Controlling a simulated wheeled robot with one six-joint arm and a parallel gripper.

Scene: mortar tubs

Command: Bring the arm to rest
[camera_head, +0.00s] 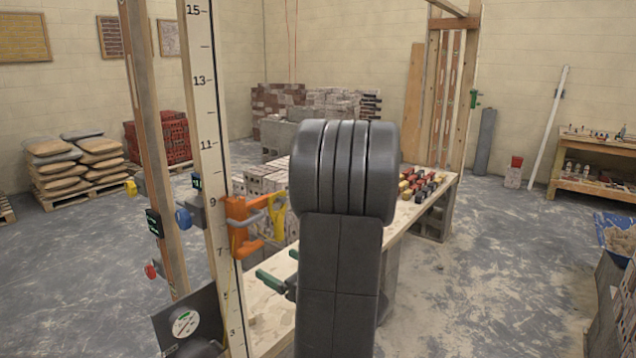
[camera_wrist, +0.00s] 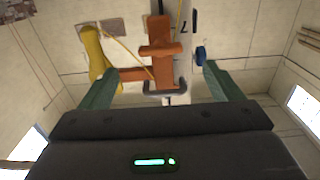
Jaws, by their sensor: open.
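My arm rises in the middle of the head view and hides part of the bench behind it. My gripper (camera_wrist: 158,69) is open, its two green fingers spread apart in the wrist view. They also show low beside my arm in the head view (camera_head: 281,268). An orange clamp-like piece (camera_head: 239,225) is on the tall numbered staff (camera_head: 208,130). It appears beyond and between the fingers in the wrist view (camera_wrist: 160,50), with no visible grip on it. A yellow piece (camera_head: 277,216) hangs beside it.
A wooden post (camera_head: 145,120) stands left of the staff. A long bench (camera_head: 412,212) with several small red, yellow and dark items runs behind my arm. Bagged sacks (camera_head: 75,165) and red bricks (camera_head: 160,138) are at the left. Open floor (camera_head: 480,270) lies to the right.

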